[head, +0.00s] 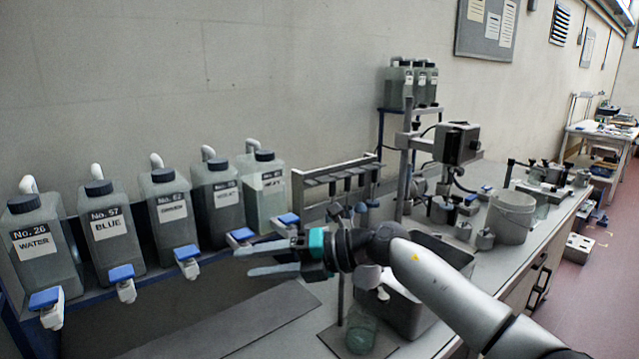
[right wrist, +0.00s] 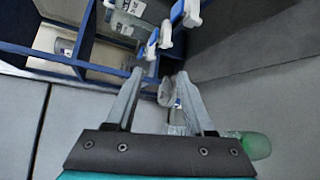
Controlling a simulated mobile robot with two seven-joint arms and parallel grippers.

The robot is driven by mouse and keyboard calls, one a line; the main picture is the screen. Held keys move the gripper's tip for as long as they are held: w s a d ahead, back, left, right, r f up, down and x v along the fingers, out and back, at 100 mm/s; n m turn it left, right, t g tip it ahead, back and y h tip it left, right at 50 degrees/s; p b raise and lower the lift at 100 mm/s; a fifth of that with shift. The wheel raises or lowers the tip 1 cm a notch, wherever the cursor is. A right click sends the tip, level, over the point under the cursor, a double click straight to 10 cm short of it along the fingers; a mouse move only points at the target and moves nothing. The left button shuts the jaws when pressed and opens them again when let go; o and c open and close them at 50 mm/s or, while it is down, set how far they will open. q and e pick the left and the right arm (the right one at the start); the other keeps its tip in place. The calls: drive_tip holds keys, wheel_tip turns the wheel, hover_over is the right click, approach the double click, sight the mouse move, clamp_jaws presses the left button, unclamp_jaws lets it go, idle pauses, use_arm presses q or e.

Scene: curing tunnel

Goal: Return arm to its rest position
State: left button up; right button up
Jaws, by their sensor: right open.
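My right gripper (head: 242,261) reaches in from the lower right, its arm stretched out over the bench. Its two grey fingers are apart and point left toward the row of dispenser bottles. The fingertips look close to the blue-handled taps in the head view; I cannot tell the exact gap. In the right wrist view the open fingers (right wrist: 160,73) have nothing gripped between them. Blue-and-white taps (right wrist: 184,14) and the blue rack frame lie beyond the fingertips. My left gripper is not in view.
A greenish glass jar (head: 361,330) stands below my right forearm, beside a grey bin (head: 447,250). A white bucket (head: 510,218) stands further right. The front-left bench is clear.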

drive_tip(key=d+r+m+t+h, duration=0.2)
drive_tip(key=d+m+t, duration=0.5)
drive_tip(key=m+t, duration=1.05)
drive_tip(key=s+d+f+m+g+h, duration=0.2)
drive_tip(key=s+d+f+m+h, duration=0.1)
drive_tip(key=d+f+m+h, duration=0.4)
drive_tip(key=s+d+f+m+g+h, duration=0.3)
drive_tip(key=d+f+m+h, duration=0.2)
drive_tip(key=d+f+m, duration=0.25)
drive_tip(key=s+d+f+m+g, duration=0.2)
drive_tip(key=s+f+g, duration=0.35)
drive_tip(key=s, duration=0.75)
drive_tip(key=s+d+f+m+g, duration=0.25)
drive_tip(key=s+f+g, duration=0.35)
drive_tip(key=s, duration=0.7)
wheel_tip(320, 180, down, 26)
drive_tip(key=s+b, duration=0.2)
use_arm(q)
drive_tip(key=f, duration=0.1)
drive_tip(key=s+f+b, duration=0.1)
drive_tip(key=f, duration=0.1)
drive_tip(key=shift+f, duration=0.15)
use_arm(e)
drive_tip(key=s+d+f+g, duration=0.1)
drive_tip(key=s+d+f, duration=0.2)
drive_tip(key=s+f, duration=1.1)
drive_tip(key=shift+s+f+n+g+h, duration=0.15)
drive_tip(key=shift+s+n+g+h, duration=0.15)
drive_tip(key=shift+n+g+h, duration=0.1)
